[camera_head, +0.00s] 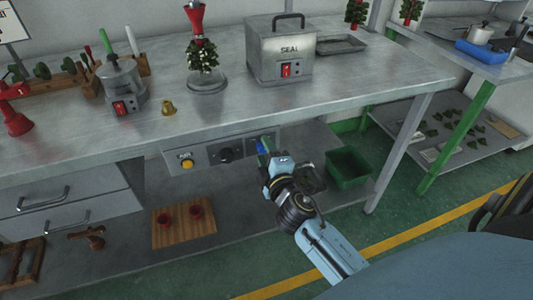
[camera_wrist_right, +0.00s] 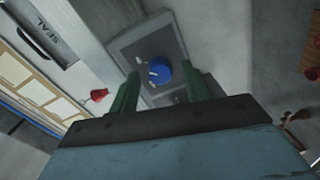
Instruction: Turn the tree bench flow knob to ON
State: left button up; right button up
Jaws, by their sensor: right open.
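The blue flow knob (camera_wrist_right: 158,72) sits on a grey panel (camera_wrist_right: 148,38) and has a white pointer mark beside it. In the head view the panel (camera_head: 207,159) is on the bench front, with a yellow button (camera_head: 187,163) and a black knob (camera_head: 226,155) to the left. My right gripper (camera_head: 267,153) is at the panel's right end and partly hides it; a bit of the blue knob (camera_head: 262,146) shows there. In the right wrist view its green fingers (camera_wrist_right: 163,82) are open, one on each side of the blue knob. Contact cannot be told. My left gripper is not in view.
The bench top (camera_head: 330,88) overhangs the panel and holds a SEAL box (camera_head: 281,62), a wax tree on a stand (camera_head: 203,60) and a pot with a red switch (camera_head: 122,88).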

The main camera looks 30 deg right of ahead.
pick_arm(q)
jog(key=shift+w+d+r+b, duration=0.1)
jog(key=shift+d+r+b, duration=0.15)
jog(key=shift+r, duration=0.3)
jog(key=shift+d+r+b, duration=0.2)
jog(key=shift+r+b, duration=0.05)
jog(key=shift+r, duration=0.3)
pick_arm(e)
jog(key=v, duration=1.3)
jog(key=shift+s, duration=0.2)
jog(key=shift+f, duration=0.1)
